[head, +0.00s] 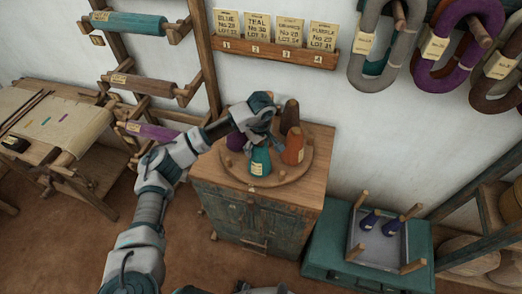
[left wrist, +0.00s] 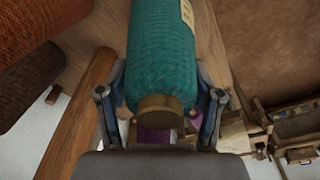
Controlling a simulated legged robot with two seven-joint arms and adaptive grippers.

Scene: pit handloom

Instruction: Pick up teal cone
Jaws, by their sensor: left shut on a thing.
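The teal cone (head: 261,163) stands on a round wooden tray (head: 296,172) on top of a small cabinet. It has a pale label on its side. In the left wrist view the teal cone (left wrist: 160,62) lies between my two fingers, with its brownish tip towards my palm. My left gripper (head: 257,139) reaches over the tray from the left and is shut on the teal cone near its top. The wrist view also shows my left gripper (left wrist: 160,118) with a finger on each side of the cone. I cannot tell if the cone's base touches the tray. My right gripper does not show.
An orange cone (head: 293,147), a dark brown cone (head: 290,114) and a purple cone (head: 236,141) stand close by on the tray. The worn cabinet (head: 255,215) stands against the white wall. A card rack (head: 275,51) hangs above. A green chest (head: 330,262) stands at right.

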